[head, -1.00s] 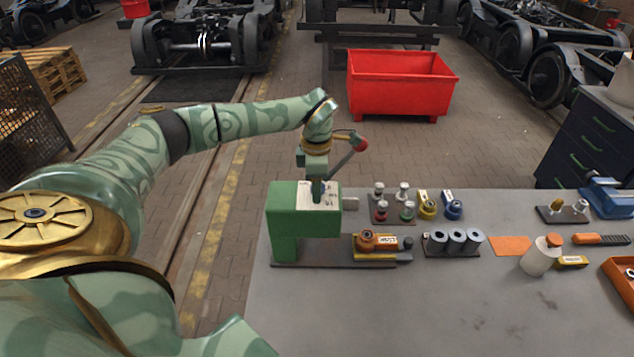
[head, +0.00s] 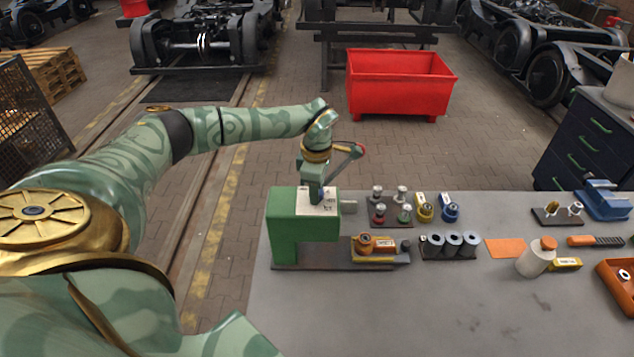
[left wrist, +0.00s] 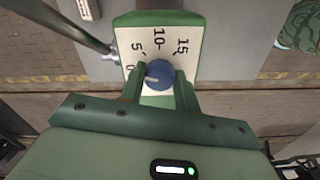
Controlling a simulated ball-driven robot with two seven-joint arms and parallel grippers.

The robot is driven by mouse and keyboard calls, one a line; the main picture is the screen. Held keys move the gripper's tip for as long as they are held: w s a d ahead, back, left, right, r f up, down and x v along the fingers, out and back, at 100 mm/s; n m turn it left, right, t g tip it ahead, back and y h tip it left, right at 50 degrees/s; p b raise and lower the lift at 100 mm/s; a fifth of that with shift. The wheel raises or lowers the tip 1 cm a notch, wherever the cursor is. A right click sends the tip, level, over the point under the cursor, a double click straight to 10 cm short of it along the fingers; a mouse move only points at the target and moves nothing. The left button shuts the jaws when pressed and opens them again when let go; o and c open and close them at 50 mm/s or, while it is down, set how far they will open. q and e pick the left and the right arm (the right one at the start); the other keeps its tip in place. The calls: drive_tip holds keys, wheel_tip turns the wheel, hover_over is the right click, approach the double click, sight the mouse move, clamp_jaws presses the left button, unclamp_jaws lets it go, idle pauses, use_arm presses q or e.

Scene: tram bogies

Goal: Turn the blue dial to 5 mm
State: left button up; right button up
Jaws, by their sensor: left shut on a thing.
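The blue dial (left wrist: 158,75) sits on a white scale plate (left wrist: 125,40) on top of the green press-like device (head: 284,215). The plate reads 0, 5, 10 and 15. A pale mark on the dial seems to point left, close to the 0. My left gripper (head: 318,198) reaches down onto the device's top. In the left wrist view its two fingers (left wrist: 160,82) stand on either side of the dial and are shut on it. In the head view the fingers hide most of the dial. My right gripper is not in view.
A lever with a red knob (head: 360,149) rises behind the gripper. The bench front is clear.

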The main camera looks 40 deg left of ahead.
use_arm(q)
drive_tip(key=m+p, duration=0.1)
drive_tip(key=m, duration=0.1)
drive_tip(key=shift+w+r+m+p, duration=0.1)
drive_tip(key=shift+r+m+p, duration=0.2)
drive_tip(key=shift+p, duration=0.05)
drive_tip(key=shift+a+m+p, duration=0.1)
drive_tip(key=shift+m+p, duration=0.7)
drive_tip(key=shift+m, duration=0.8)
drive_tip(key=shift+f, duration=0.1)
drive_tip(key=o, duration=0.9)
drive_tip(key=shift+o, duration=0.4)
wheel_tip(320, 180, up, 16)
drive_tip(key=b, duration=0.1)
